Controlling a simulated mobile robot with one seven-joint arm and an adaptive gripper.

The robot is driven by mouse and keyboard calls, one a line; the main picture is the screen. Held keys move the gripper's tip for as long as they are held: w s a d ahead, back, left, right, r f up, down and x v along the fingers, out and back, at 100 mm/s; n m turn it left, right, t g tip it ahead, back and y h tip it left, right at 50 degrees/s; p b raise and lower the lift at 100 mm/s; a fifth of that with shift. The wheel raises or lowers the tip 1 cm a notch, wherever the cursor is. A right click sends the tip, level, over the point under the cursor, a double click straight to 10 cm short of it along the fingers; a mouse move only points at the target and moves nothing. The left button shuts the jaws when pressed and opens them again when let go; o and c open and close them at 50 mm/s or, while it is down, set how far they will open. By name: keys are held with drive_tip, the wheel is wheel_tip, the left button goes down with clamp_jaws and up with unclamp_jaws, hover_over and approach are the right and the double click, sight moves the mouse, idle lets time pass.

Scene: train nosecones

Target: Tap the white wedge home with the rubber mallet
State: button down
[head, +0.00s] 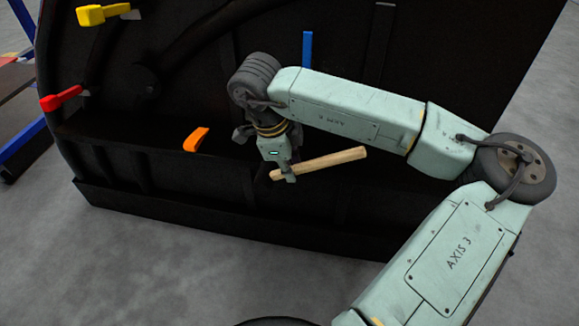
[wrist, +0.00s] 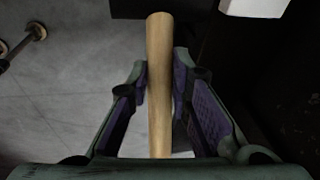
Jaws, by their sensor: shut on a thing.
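The mallet's pale wooden handle (head: 325,162) is held in my gripper (head: 286,174), slanting up to the right in the head view. In the wrist view the handle (wrist: 160,80) runs lengthwise between the two purple-padded fingers of my gripper (wrist: 162,85). A white block (wrist: 255,7), probably the white wedge, is cut off by the top right edge of the wrist view, apart from the handle. I see no white wedge in the head view.
A large black nosecone shell (head: 200,215) with ribs and a ledge stands close behind my gripper. Orange (head: 196,139), red (head: 62,98), yellow (head: 103,14) and blue (head: 307,49) pieces sit on it. Grey floor (head: 150,265) lies open in front.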

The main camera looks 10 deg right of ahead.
drive_tip(key=shift+w+d+b, duration=0.25)
drive_tip(key=shift+w+b, duration=0.1)
drive_tip(key=shift+w, duration=0.35)
drive_tip(key=shift+w+d+b, duration=0.2)
drive_tip(key=shift+w+b, duration=0.1)
drive_tip(key=shift+w, duration=0.4)
drive_tip(key=shift+s+a+b, duration=0.2)
drive_tip(key=shift+s+b, duration=0.15)
drive_tip(key=shift+s, duration=0.3)
drive_tip(key=shift+b, duration=0.35)
drive_tip(key=w, duration=0.1)
drive_tip(key=w+d, duration=0.1)
drive_tip(key=w, duration=0.1)
drive_tip(key=shift+b, duration=0.3)
drive_tip(key=shift+s+a, duration=0.1)
